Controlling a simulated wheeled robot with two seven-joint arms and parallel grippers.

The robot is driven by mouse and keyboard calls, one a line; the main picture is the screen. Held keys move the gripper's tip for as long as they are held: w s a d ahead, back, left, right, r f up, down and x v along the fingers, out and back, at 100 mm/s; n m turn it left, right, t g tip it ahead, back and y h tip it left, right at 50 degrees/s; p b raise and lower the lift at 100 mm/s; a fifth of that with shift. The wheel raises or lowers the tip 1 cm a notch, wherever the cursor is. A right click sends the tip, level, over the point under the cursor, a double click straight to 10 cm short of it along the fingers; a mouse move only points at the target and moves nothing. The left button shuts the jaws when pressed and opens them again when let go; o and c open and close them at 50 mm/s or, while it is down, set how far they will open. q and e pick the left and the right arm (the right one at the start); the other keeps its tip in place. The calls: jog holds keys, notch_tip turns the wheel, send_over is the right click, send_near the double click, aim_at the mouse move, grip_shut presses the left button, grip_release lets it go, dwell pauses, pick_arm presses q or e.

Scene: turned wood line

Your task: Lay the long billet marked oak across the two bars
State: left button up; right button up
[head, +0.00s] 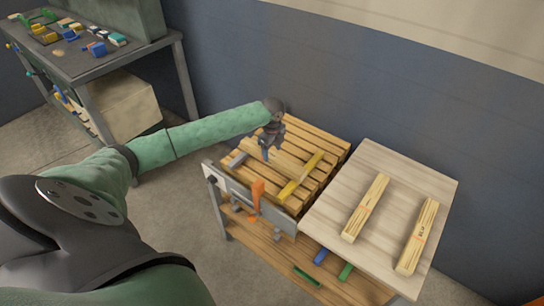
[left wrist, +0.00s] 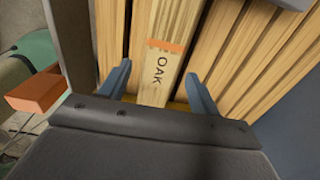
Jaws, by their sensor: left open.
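The long pale billet (head: 287,163) lies over the slatted bench top, running towards the yellow bar (head: 289,188) at its right end. A short grey bar (head: 237,160) shows near its left side; whether the billet touches it is unclear. In the left wrist view the billet (left wrist: 160,40) shows an orange band and the word OAK, and a strip of yellow bar (left wrist: 180,107) shows at its near end. My left gripper (head: 266,153) is open over the billet. Its fingers (left wrist: 160,88) stand apart on either side of it. My right gripper is out of view.
Blue and green pieces lie on the lower shelf (head: 275,252).

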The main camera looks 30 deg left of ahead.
aim_at(272, 155)
pick_arm(q)
notch_tip(272, 155, up, 9)
jog(key=b, duration=0.1)
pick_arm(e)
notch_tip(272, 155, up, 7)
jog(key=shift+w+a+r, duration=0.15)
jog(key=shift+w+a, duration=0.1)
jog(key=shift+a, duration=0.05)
pick_arm(q)
jog(key=shift+s+f, duration=0.1)
